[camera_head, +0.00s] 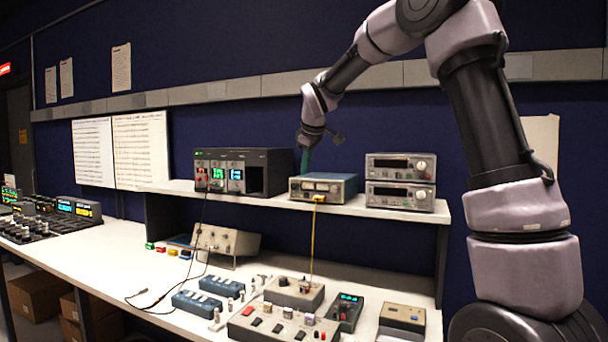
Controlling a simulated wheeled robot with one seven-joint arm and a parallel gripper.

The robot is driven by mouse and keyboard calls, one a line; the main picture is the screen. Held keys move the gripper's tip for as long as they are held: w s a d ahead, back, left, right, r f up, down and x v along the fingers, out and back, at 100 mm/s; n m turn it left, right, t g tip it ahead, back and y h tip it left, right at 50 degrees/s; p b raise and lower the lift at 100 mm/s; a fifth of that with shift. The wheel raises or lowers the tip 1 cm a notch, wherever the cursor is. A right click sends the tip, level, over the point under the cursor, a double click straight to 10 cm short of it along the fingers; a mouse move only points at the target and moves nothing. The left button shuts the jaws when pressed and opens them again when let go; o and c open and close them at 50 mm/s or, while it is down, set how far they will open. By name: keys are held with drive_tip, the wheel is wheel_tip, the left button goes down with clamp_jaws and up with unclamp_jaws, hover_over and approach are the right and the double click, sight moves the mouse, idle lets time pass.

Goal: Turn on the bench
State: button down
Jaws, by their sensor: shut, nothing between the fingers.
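The bench (130,240) is a long white worktop with a raised shelf (265,200) along its back. My gripper (304,163) hangs over the shelf, shut and empty, pointing down by the back left of a teal-cased instrument (322,188). I cannot tell whether it touches the case. A yellow cable (314,240) runs from this instrument's front down to a grey box (294,293) on the worktop. A dark power unit (243,171) to its left has lit red, green and pale blue displays. Two stacked grey instruments (400,181) stand to the right.
Low on the worktop are a control panel (283,324) with switches, blue boxes (197,303), a dark meter with a lit display (345,311) and a tilted beige box (226,241). Lit consoles (76,207) stand at far left. The worktop's left middle is mostly clear.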

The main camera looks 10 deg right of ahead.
sight(306, 196)
idle(0.3)
drive_tip(key=shift+s+a+f, duration=0.1)
drive_tip(key=shift+s+f, duration=0.1)
drive_tip(key=shift+f, duration=0.45)
drive_tip(key=x, duration=0.3)
drive_tip(key=w+d+x, duration=0.1)
drive_tip(key=x, duration=0.7)
drive_tip(key=shift+w+d+r, duration=0.2)
drive_tip(key=shift+w+d, duration=0.05)
drive_tip(key=shift+w, duration=0.1)
drive_tip(key=shift+w+d, duration=0.3)
drive_tip(key=shift+w, duration=0.3)
